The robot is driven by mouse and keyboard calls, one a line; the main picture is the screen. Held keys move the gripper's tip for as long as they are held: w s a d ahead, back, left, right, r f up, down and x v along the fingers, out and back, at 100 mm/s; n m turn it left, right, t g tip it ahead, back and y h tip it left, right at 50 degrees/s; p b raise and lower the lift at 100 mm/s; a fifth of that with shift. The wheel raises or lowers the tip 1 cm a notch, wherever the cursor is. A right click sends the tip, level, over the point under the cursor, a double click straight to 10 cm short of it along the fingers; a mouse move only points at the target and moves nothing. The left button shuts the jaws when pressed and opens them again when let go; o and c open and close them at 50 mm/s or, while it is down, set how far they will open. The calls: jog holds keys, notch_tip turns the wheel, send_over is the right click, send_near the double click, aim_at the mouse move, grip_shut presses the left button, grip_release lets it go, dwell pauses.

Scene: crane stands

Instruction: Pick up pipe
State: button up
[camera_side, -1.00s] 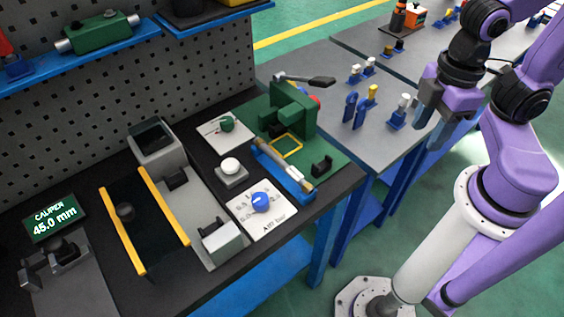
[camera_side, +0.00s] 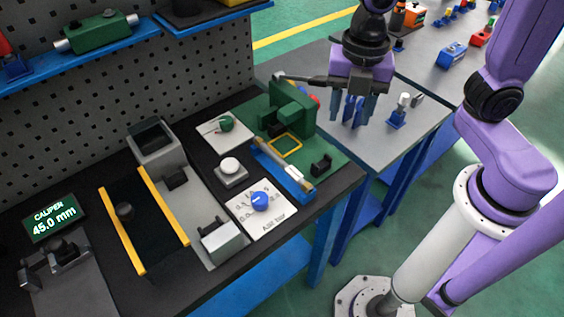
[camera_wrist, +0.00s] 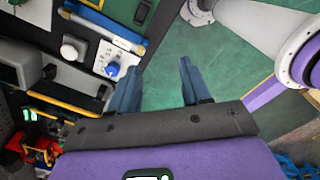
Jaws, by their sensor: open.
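The pipe (camera_side: 284,163) is a slim grey rod with brass-coloured ends. It lies in a long blue holder (camera_side: 303,194) at the right front of the dark bench. In the wrist view the pipe (camera_wrist: 104,27) shows at the upper left, outside the fingers. My gripper (camera_side: 353,111) is open and empty, with its fingers pointing down. In the side view it appears behind and to the right of the pipe, apart from it. In the wrist view green floor shows between the fingertips (camera_wrist: 158,65).
A green machine (camera_side: 292,110) stands behind the pipe, and a small black block (camera_side: 321,165) sits to its right. A blue knob panel (camera_side: 261,202) and a white button box (camera_side: 231,172) are at its left. The grey table (camera_side: 420,112) holds small blue pieces.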

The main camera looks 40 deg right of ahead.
jog(key=w+a+n, duration=0.6)
jog(key=w+n, duration=0.1)
jog(key=n, duration=0.2)
send_over(290, 169)
jog(key=shift+n, duration=0.4)
jog(key=f, duration=0.8)
jog(key=d+f, duration=0.1)
jog(key=f, duration=0.3)
jog(key=shift+f, duration=0.15)
jog(key=shift+a+f, duration=0.25)
jog(key=shift+f, duration=1.1)
jog(key=shift+a+f, duration=0.2)
jog(key=shift+f, duration=1.1)
jog(key=shift+c, duration=0.3)
grip_shut()
